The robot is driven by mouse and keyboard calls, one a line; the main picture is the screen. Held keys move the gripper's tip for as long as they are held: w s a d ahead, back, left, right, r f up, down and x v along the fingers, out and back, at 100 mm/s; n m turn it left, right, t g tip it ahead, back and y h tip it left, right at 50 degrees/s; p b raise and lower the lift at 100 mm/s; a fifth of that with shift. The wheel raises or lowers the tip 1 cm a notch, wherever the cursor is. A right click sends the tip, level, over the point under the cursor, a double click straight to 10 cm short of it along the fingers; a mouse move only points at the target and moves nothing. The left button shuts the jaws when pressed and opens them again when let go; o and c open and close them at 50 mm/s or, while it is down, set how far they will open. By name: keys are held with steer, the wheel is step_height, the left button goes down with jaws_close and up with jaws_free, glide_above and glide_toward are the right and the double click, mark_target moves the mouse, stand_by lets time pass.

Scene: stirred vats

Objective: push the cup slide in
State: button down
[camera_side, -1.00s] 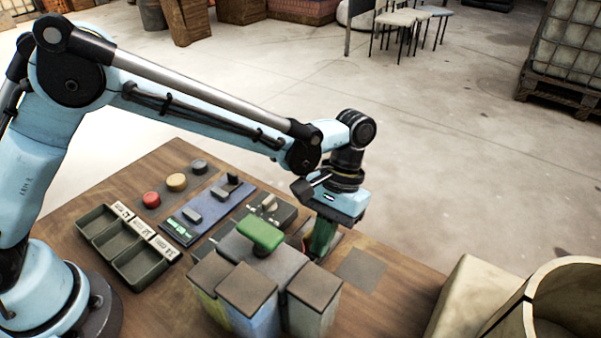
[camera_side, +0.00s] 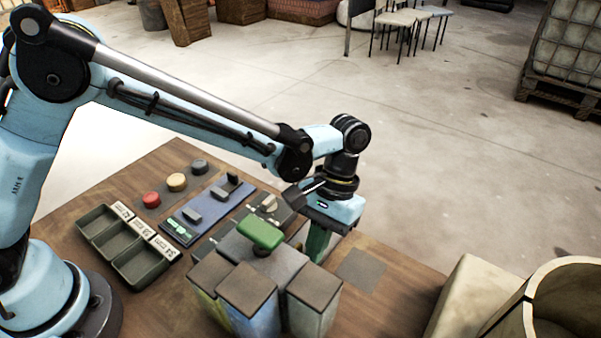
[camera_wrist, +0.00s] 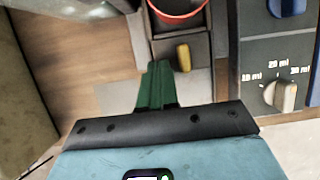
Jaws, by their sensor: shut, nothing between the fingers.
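The cup slide (camera_wrist: 196,45) is a dark tray at the top of the wrist view. A cup with an orange-red rim (camera_wrist: 178,20) sits in it, cut off by the picture edge. A yellow handle (camera_wrist: 183,57) stands on the slide's near end. My gripper (camera_wrist: 159,66) has green fingers, shut and empty. Their tips are just left of the yellow handle in the wrist view; I cannot tell whether they touch the slide. In the side view my gripper (camera_side: 316,248) points down behind the dispenser with the green lever (camera_side: 260,233), and the cup is hidden.
A panel with a dial (camera_wrist: 285,94) marked in ml is on the right of the wrist view. Blocks with dark lids (camera_side: 247,288) stand in front of my gripper in the side view. A grey square (camera_side: 361,267) lies on bare table to its right.

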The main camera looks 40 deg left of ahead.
steer(key=w+v, duration=0.1)
steer(key=v, duration=0.9)
steer(key=s+a+r+t+h, duration=0.15)
steer(key=a+r+t, duration=0.35)
steer(key=a, duration=0.7)
steer(key=s+a+f+t+y, duration=0.1)
steer(key=s+a+f+t, duration=0.1)
steer(key=s+a+t, duration=0.4)
steer(key=s+a, duration=0.1)
steer(key=a, duration=0.4)
steer(key=shift+a+f+t, duration=0.3)
steer(key=shift+a, duration=0.1)
steer(key=shift+s+y, duration=0.1)
steer(key=shift+y, duration=0.15)
